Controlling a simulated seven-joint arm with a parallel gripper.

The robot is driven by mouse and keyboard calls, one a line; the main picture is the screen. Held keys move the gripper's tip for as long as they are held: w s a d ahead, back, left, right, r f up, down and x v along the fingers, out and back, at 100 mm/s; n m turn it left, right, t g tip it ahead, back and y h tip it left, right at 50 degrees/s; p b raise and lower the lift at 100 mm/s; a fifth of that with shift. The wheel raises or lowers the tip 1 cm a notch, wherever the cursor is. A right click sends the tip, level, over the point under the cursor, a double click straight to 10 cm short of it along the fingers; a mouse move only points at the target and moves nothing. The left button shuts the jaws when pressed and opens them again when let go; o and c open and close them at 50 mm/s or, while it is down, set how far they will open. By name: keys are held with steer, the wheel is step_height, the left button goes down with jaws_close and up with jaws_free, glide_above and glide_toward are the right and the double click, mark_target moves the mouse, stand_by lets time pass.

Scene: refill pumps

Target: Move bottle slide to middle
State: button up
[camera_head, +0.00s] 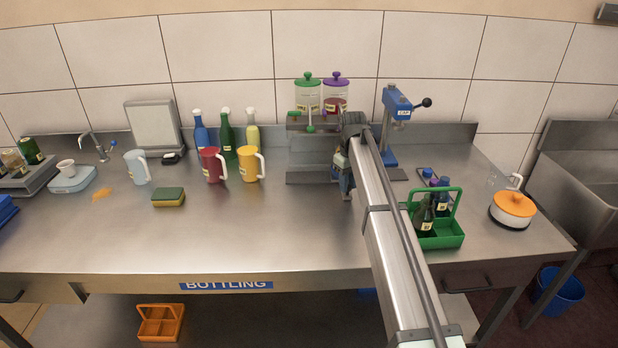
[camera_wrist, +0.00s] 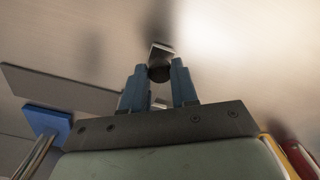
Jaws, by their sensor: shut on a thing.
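My gripper (camera_wrist: 157,70) is shut on a small dark round knob (camera_wrist: 159,74) with a square metal end, seen between the blue fingers in the wrist view. I take the knob to be the handle of the bottle slide. In the head view my gripper (camera_head: 344,178) is at the right end of the dark metal filling stand, whose base plate (camera_head: 308,177) shows to its left. My arm and gripper hide the right part of the stand, so the slide's position along it cannot be told. Two lidded jars, green-lidded (camera_head: 308,95) and purple-lidded (camera_head: 336,94), stand on top.
A blue cap press (camera_head: 396,105) stands right of the stand. A green carrier (camera_head: 440,240) with dark bottles and an orange-lidded pot (camera_head: 513,207) are at the right. Red (camera_head: 211,165) and yellow (camera_head: 247,165) mugs stand left of the stand. The front middle counter is clear.

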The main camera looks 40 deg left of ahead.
steer(key=shift+w+d, duration=2.65)
steer(key=shift+w, duration=0.05)
steer(key=o, duration=0.9)
steer(key=shift+o, duration=0.2)
step_height(320, 180, up, 14)
steer(key=shift+f, duration=0.1)
